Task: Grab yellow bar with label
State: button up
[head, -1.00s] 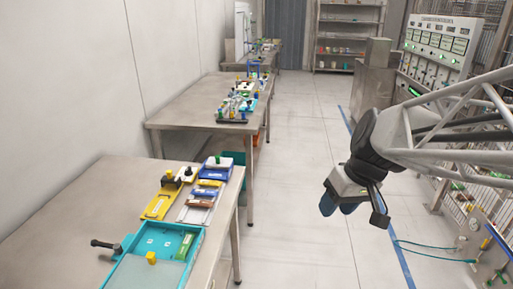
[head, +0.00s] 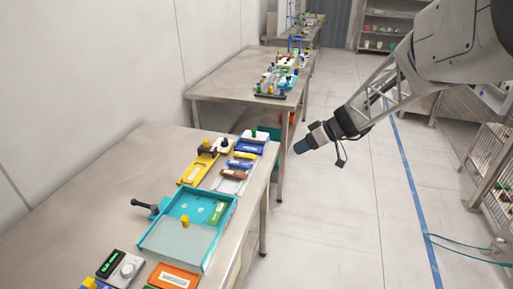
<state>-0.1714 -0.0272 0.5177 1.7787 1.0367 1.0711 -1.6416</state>
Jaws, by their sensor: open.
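I cannot read a label on either one.
A teal tray (head: 150,244) with a small yellow block stands in front of the bars. A black-handled tool (head: 145,206) is at its left. An orange labelled block (head: 174,278) and a grey dial device (head: 125,268) are nearer. The near table's left side is clear.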

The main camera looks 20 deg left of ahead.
aim_at(255, 156)
jog(key=w+a+f+n+y, duration=0.3)
jog(key=w+a+f+n, duration=0.1)
jog(key=w+a+f, duration=0.7)
notch_tip(255, 156, down, 2)
jog(key=shift+w+t+y, duration=0.3)
jog(key=shift+w+y, duration=0.1)
jog(key=shift+w, duration=0.4)
jog(key=shift+x, duration=1.35)
jog(key=shift+f+x, duration=0.25)
jog(key=shift+x, duration=2.35)
jog(key=shift+s+d, duration=0.1)
jog(key=shift+s, duration=0.05)
jog(key=c, duration=0.7)
